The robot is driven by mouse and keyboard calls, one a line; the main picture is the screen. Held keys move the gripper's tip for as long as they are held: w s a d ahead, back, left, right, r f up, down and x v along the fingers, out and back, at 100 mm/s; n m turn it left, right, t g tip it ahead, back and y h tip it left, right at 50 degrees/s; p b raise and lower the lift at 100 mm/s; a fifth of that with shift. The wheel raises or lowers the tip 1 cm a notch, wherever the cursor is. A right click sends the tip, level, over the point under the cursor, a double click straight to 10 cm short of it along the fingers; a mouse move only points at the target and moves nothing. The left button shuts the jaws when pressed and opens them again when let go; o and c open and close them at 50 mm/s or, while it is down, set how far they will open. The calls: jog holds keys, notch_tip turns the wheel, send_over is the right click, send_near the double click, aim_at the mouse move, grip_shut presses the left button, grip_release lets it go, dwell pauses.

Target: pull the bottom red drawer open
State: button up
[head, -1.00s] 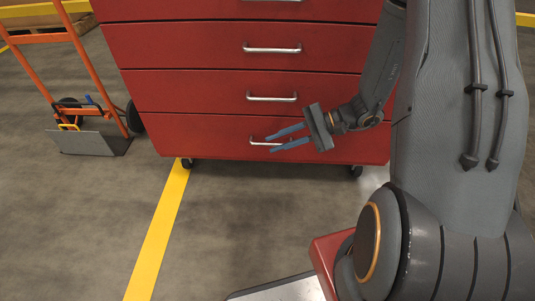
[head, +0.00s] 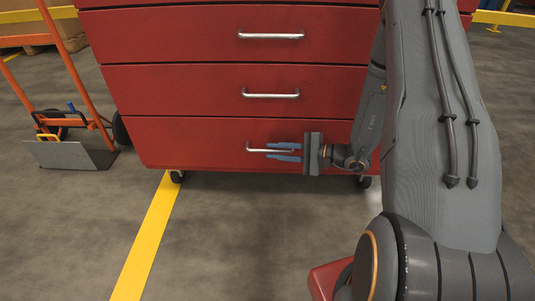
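The bottom red drawer (head: 190,145) is the lowest front of a red cabinet on casters, and it looks closed. Its silver bar handle (head: 256,149) runs level across the drawer's middle. My gripper (head: 285,152) is in front of the right part of this handle, its two blue fingers pointing left. The fingers are apart, one above the other, with a gap between them. The handle's right part is hidden behind or between the fingers. I cannot tell whether the fingers touch it.
Higher red drawers with silver handles (head: 270,95) are above and look closed. An orange hand truck (head: 75,122) stands at the left of the cabinet. A yellow line (head: 148,240) crosses the floor. The floor in front of the cabinet (head: 235,230) is clear.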

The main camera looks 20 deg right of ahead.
jog(key=shift+b+x, duration=0.4)
jog(key=shift+x, duration=1)
grip_shut()
jog(key=shift+s, duration=0.15)
